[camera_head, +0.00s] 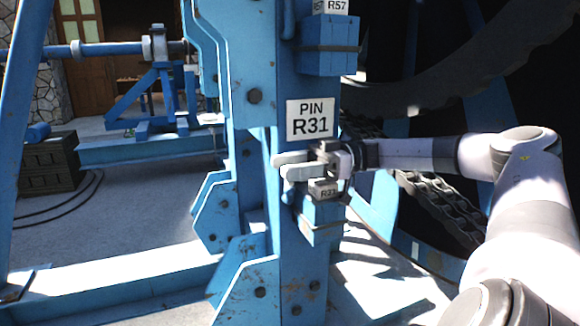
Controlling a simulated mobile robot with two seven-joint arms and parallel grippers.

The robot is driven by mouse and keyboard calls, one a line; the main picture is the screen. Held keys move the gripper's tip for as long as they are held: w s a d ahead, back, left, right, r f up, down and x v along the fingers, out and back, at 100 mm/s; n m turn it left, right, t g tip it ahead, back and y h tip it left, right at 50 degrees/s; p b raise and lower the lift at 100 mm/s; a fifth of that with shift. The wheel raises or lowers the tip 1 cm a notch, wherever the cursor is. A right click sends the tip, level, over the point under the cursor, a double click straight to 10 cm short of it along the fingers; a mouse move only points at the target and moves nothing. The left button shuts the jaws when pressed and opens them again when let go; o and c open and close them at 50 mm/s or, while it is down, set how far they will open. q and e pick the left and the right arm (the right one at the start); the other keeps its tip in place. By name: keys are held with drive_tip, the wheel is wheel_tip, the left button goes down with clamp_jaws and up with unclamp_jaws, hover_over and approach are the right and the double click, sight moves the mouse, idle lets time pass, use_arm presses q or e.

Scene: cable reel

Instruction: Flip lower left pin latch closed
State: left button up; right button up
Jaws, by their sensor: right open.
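A small grey pin latch with an R31 tag (327,189) sits on a blue block (320,219) fixed to the blue upright post, just below the white "PIN R31" sign (310,119). My right gripper (290,166) reaches in from the right, with its pale fingers at the latch and pointing left across the post. Its jaws are open. The fingers and wrist cover much of the latch, so I cannot tell its position or whether the fingers touch it. My left gripper is out of view.
A second block with an R57 tag (331,7) is higher on the post. A large dark reel and heavy chain (446,205) lie behind my right arm. A blue floor beam (120,286) runs left.

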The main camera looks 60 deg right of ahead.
drive_tip(key=b+v, duration=0.1)
drive_tip(key=v, duration=0.5)
drive_tip(key=shift+s+d, duration=0.2)
drive_tip(key=shift+d, duration=0.15)
drive_tip(key=shift+r, duration=0.1)
